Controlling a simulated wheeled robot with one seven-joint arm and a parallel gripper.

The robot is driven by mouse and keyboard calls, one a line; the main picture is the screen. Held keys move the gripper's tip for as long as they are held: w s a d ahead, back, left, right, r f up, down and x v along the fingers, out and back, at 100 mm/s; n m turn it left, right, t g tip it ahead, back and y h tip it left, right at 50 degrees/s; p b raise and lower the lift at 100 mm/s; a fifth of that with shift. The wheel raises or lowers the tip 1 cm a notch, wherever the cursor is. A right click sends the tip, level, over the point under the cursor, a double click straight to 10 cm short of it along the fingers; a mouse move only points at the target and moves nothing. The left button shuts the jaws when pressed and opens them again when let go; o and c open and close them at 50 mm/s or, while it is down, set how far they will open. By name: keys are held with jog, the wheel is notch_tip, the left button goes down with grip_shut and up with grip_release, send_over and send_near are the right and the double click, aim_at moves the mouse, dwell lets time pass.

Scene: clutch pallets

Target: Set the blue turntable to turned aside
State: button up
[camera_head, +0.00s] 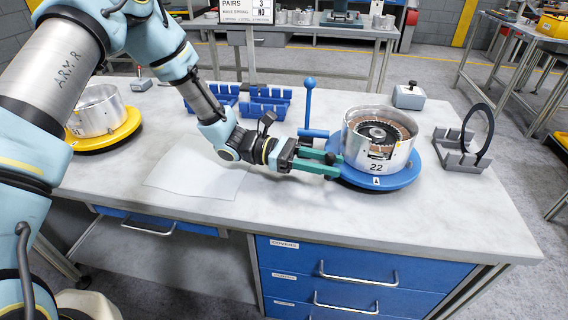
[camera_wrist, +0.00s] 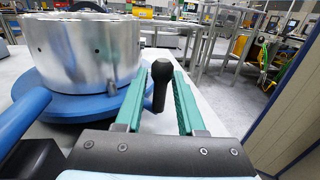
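The blue turntable (camera_head: 372,180) is a round disc on the right part of the bench, with a small white label on its front edge. A silver housing marked 22 (camera_head: 377,150) stands on it, with ring-shaped parts inside. My gripper (camera_head: 332,163), with green fingers, is low at the turntable's left edge. In the wrist view, my gripper (camera_wrist: 160,95) is open, and a black knob (camera_wrist: 160,82) stands between its fingers with gaps visible on both sides. The turntable (camera_wrist: 75,105) and housing (camera_wrist: 85,52) are on the left there.
A blue upright lever with a ball top (camera_head: 309,95) stands behind my gripper. A grey stand with a dark ring (camera_head: 465,150) is to the right. A yellow turntable (camera_head: 110,135) with another housing is at left. Blue bins (camera_head: 265,103) and a grey switch box (camera_head: 409,97) stand behind.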

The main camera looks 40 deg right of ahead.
jog(key=b+v, duration=0.2)
jog(key=v, duration=0.5)
jog(key=shift+w+a+f, duration=0.1)
jog(key=shift+w+f, duration=0.05)
jog(key=shift+w+a+t, duration=0.15)
jog(key=shift+a+t, duration=0.15)
jog(key=shift+a, duration=0.6)
jog(key=shift+w+a+f, duration=0.15)
jog(key=shift+a, duration=0.25)
